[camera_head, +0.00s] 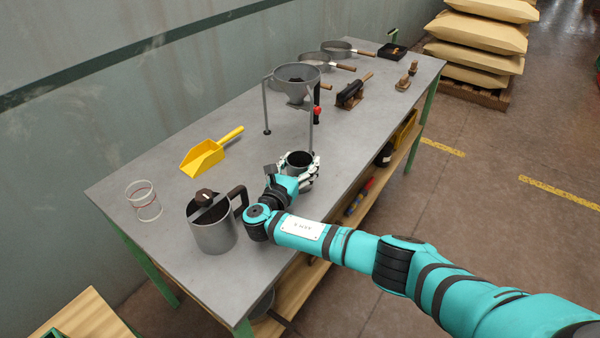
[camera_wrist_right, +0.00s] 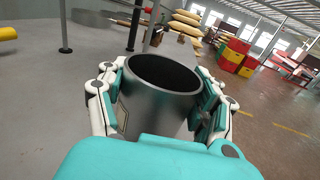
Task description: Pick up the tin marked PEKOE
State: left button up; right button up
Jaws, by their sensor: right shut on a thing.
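A grey, open-topped cylindrical tin with a dark inside (camera_head: 299,158) is near the front edge of the table. It also fills the middle of the right wrist view (camera_wrist_right: 158,105). My right gripper (camera_head: 297,171) is shut on it, with a finger on each side of its wall. A pale label patch shows on the tin's left side in the wrist view, but no lettering is readable, so I cannot confirm PEKOE. The tin stands about upright; I cannot tell whether its base touches the table. My left gripper is not in view.
A funnel stand (camera_head: 297,76) is behind the tin. A yellow scoop (camera_head: 204,157) and clear beaker (camera_head: 146,204) lie left.

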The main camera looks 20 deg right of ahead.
jog(key=shift+r, duration=0.25)
jog(key=shift+r, duration=1.55)
jog(key=r+v, duration=0.1)
jog(key=v, duration=1.4)
jog(key=shift+s+r, duration=0.25)
jog(key=shift+s, duration=0.3)
